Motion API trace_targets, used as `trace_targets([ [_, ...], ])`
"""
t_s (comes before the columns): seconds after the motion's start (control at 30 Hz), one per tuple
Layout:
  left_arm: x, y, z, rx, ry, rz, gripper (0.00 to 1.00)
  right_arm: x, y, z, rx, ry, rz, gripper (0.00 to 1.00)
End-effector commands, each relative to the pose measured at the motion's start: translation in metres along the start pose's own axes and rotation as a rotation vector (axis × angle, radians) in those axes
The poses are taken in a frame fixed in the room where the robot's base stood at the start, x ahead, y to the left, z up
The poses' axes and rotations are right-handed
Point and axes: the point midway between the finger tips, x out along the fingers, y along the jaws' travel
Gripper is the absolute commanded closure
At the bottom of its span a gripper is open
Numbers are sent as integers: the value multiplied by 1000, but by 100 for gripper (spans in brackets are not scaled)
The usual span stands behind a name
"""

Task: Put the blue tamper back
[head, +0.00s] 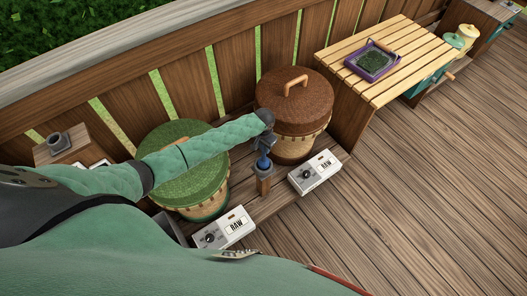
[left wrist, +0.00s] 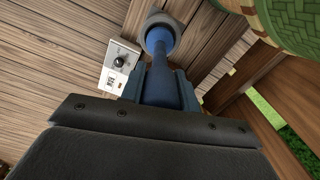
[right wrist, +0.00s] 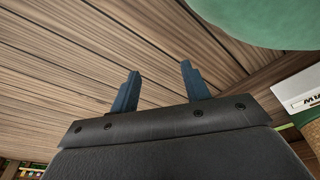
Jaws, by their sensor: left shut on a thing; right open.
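The blue tamper (head: 264,162) is in my left gripper (head: 265,145), between the two baskets in the head view. In the left wrist view the tamper (left wrist: 160,88) runs out from between the fingers, and its wide round end (left wrist: 162,30) points away from the gripper. My right gripper (right wrist: 158,82) is open and empty over the deck boards in the right wrist view.
A green-lidded basket (head: 178,190) stands left of the tamper and a brown-lidded basket (head: 293,118) behind it. White boxes with dials, one nearer (head: 225,228) and one to the right (head: 315,172), sit on the low shelf. A slatted table (head: 405,75) holds a purple tray (head: 390,68). Open deck lies right.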

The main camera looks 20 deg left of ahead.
Motion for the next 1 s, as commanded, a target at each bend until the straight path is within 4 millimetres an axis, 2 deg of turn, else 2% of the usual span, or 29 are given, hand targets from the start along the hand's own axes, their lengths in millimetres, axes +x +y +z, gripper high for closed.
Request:
trace_targets([
  [0.23,29,0,0,-1,-3,0,100,-1,-1,24,0,-19,-1,53],
  [0.43,38,0,0,-1,-2,0,100,0,-2,47,0,-34,-2,53],
  [0.97,46,0,0,0,0,0,100,3,-1,47,0,-32,-2,53],
  [1.0,45,0,0,0,0,0,61,2,-1,46,0,-32,-2,53],
])
